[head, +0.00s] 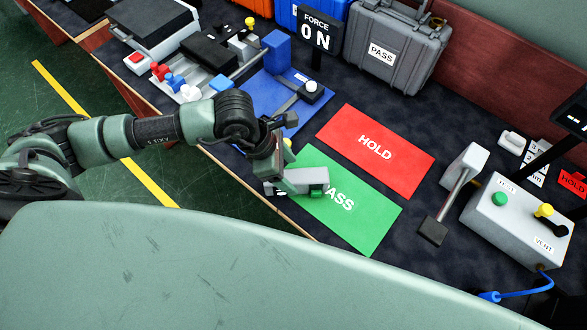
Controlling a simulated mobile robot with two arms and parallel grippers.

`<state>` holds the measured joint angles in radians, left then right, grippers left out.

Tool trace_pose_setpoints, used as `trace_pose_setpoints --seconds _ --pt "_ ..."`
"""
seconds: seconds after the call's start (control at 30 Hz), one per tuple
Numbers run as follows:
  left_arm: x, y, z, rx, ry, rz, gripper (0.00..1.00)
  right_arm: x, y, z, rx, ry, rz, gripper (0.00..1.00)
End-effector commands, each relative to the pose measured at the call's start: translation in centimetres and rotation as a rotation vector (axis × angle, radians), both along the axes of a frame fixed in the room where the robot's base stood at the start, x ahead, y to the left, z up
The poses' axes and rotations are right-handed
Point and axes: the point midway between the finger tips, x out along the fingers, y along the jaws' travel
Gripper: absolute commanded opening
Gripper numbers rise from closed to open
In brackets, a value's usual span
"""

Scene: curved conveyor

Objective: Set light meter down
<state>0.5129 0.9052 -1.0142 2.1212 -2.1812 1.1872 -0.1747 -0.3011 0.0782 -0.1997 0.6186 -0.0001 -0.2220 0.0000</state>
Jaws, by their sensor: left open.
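My left gripper (285,165) is open over the near-left part of the green PASS mat (370,216). It covers the mat's upper left corner and part of the word on it. A small yellow piece (288,146) shows just behind the gripper, mostly hidden; I cannot tell whether it belongs to the light meter or whether the gripper touches it. No other light meter can be made out for sure. My right gripper is out of view.
The red HOLD mat (345,128) lies bare behind the green one. A grey lever (451,192) and a grey button box (515,222) stand to the right. A blue mat (262,98) with a fixture, a FORCE display (316,36) and a grey PASS case (392,50) are behind.

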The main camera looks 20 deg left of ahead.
Motion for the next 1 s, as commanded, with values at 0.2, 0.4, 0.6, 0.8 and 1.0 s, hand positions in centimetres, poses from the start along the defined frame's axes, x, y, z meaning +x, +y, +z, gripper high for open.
trace_pose_setpoints --seconds 0.2,0.4,0.6,0.8,1.0 --pt "0.5 -1.0 -2.2 0.002 0.002 -0.002 0.67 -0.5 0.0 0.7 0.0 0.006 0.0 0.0" --pt "1.4 -2.2 -4.8 0.003 0.004 -0.002 0.67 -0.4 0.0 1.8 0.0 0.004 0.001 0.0" --pt "1.6 -2.7 -6.3 0.003 0.001 -0.002 0.67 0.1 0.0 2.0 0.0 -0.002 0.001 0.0" --pt "1.6 -2.7 -6.4 0.003 0.0 -0.003 0.67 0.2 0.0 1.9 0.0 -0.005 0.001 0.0" --pt "1.6 -2.6 -6.3 0.003 0.001 -0.003 0.12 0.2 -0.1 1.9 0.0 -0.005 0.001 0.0"
